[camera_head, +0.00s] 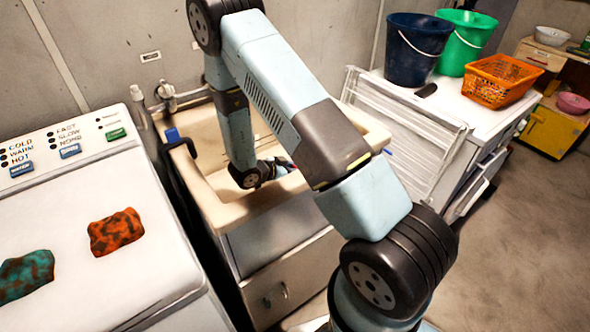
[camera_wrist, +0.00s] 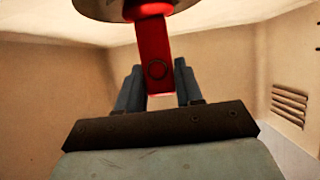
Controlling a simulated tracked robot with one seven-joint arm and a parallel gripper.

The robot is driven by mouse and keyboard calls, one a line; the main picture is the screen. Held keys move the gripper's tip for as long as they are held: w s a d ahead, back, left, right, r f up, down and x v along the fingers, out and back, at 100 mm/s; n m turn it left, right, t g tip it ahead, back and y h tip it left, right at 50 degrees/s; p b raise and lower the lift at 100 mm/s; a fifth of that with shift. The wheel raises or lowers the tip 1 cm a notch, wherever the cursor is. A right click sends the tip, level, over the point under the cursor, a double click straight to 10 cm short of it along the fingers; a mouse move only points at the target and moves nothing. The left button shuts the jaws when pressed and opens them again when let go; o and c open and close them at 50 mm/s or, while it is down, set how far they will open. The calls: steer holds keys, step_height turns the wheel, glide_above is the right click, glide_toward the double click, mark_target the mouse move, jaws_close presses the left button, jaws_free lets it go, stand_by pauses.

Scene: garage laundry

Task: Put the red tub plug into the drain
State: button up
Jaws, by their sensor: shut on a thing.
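The red tub plug (camera_wrist: 155,60) is in the wrist view, with a dark round disc at its top end. My gripper (camera_wrist: 157,84) is shut on the plug's red stem, with one finger on each side. In the head view, my gripper (camera_head: 277,167) is down inside the beige laundry sink (camera_head: 372,136), and my arm covers much of the basin. The sink walls (camera_wrist: 60,100) surround the plug in the wrist view. The drain is not visible in either view; whether the plug touches the sink floor cannot be told.
A slotted vent (camera_wrist: 290,103) is in the right sink wall. A tap (camera_head: 180,97) stands at the sink's back left. A washer (camera_head: 90,270) with two cloths stands left. Buckets (camera_head: 415,48) and an orange basket (camera_head: 503,80) sit on the right-hand counter.

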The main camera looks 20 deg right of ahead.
steer(key=shift+f, duration=0.25)
steer(key=o, duration=1)
